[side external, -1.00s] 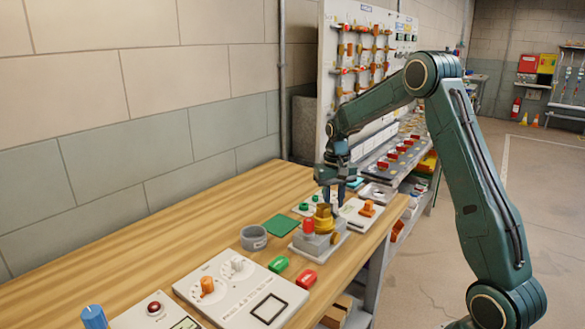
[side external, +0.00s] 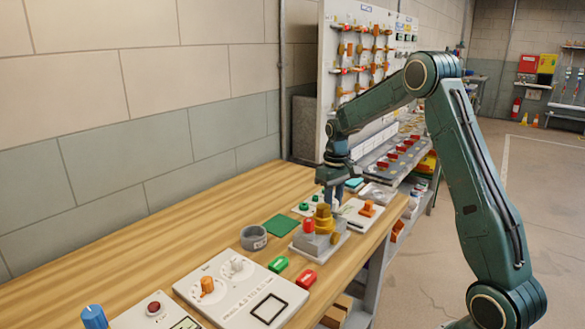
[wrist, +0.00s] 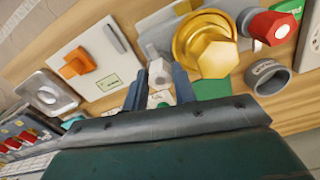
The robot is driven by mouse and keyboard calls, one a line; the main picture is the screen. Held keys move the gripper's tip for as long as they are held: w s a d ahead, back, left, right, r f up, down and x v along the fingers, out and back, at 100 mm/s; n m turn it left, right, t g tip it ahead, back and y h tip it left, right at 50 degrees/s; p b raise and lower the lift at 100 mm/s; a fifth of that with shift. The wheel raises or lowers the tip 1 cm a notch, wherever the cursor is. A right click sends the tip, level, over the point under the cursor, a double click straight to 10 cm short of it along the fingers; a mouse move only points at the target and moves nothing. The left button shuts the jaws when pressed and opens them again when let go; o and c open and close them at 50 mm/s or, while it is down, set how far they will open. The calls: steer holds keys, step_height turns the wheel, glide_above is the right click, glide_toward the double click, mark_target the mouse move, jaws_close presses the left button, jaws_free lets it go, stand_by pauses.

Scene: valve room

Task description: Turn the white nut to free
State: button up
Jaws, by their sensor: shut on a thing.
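The white nut (wrist: 160,73) shows in the wrist view between my two blue-grey fingers, beside a brass round fitting with a hexagonal top (wrist: 214,55). My gripper (wrist: 160,80) is shut on the white nut, with one finger on each side of it. In the side view my gripper (side external: 337,190) points down just behind the brass fitting (side external: 324,218). The white nut is hidden there. The grey block (side external: 314,243) under the fitting also carries a red cap (side external: 308,225).
An orange-knobbed white panel (side external: 367,210) stands close on the right. A grey ring (side external: 253,237) and a green mat (side external: 282,224) lie left of the block. Red (side external: 306,280) and green (side external: 278,264) pieces lie in front. The bench's back left is clear.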

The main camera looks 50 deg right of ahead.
steer(key=o, duration=1)
steer(key=shift+m, duration=0.4)
